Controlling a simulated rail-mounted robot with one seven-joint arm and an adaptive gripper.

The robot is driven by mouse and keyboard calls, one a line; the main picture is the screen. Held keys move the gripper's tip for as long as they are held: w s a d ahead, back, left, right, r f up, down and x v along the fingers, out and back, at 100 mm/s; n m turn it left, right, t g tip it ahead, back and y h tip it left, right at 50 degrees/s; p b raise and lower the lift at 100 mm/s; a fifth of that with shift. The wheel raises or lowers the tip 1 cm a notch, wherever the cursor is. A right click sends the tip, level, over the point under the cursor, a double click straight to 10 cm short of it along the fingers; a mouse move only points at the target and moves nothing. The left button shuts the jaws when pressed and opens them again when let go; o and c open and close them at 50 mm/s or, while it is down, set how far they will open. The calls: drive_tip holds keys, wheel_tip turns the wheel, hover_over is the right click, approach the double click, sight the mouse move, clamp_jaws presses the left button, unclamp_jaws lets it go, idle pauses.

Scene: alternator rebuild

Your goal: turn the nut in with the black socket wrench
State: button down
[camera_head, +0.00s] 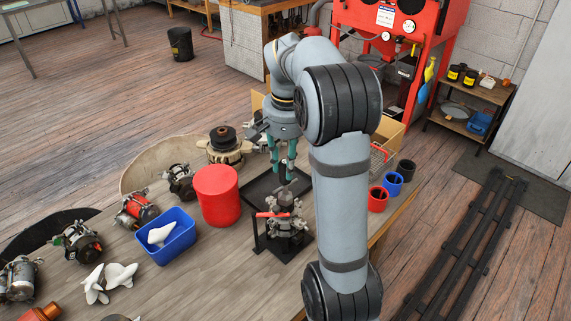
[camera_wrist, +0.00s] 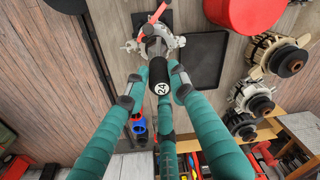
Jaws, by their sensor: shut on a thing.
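My gripper (camera_head: 283,168) hangs over the table in the head view, fingers pointing down. In the wrist view its teal fingers (camera_wrist: 160,92) are closed around the black socket wrench (camera_wrist: 161,83), whose end facing the camera is marked 24. A dark piece of the wrench (camera_head: 283,174) shows between the fingers in the head view. Below and in front of it, the alternator part (camera_head: 285,205) sits in a black stand with a red clamp handle (camera_head: 270,214). It also shows in the wrist view (camera_wrist: 155,45), just beyond the wrench. I cannot make out the nut.
A black tray (camera_head: 258,190) lies behind the stand. A red drum (camera_head: 217,195) and a blue bin (camera_head: 165,240) stand to the left. Red (camera_head: 377,199), blue (camera_head: 392,183) and black (camera_head: 406,169) cups stand at the right edge. Several alternators line the left side.

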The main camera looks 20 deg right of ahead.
drive_tip(key=shift+r, duration=0.1)
drive_tip(key=shift+r+p, duration=0.65)
wheel_tip(320, 180, up, 4)
drive_tip(key=p, duration=0.3)
drive_tip(key=shift+p, duration=0.4)
